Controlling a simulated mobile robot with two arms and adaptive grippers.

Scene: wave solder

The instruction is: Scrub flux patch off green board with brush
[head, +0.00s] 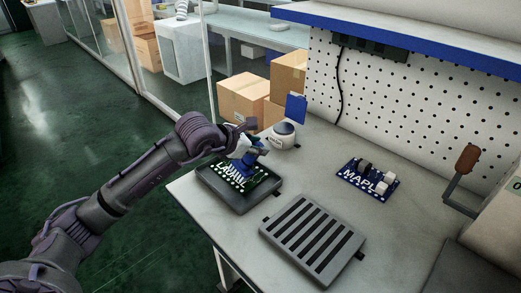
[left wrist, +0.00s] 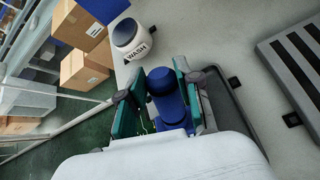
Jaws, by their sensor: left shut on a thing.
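The green board (head: 237,183), with white lettering and white dots, lies in a dark tray (head: 214,191) at the table's left front edge. My left gripper (head: 248,154) is over the far part of the board, shut on a blue brush. The brush (left wrist: 166,98) shows as a blue round-ended handle between the green finger pads in the left wrist view. The bristles and their contact with the board are hidden. My gripper covers part of the board, and I cannot make out the flux patch. My right gripper is not in view.
A white, dark-lidded wash pot (head: 283,137) stands just behind the tray; its label reads WASH in the left wrist view (left wrist: 131,38). A slotted grey rack (head: 312,240) lies to the right. A blue board (head: 368,178) lies farther back. A pegboard closes off the rear.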

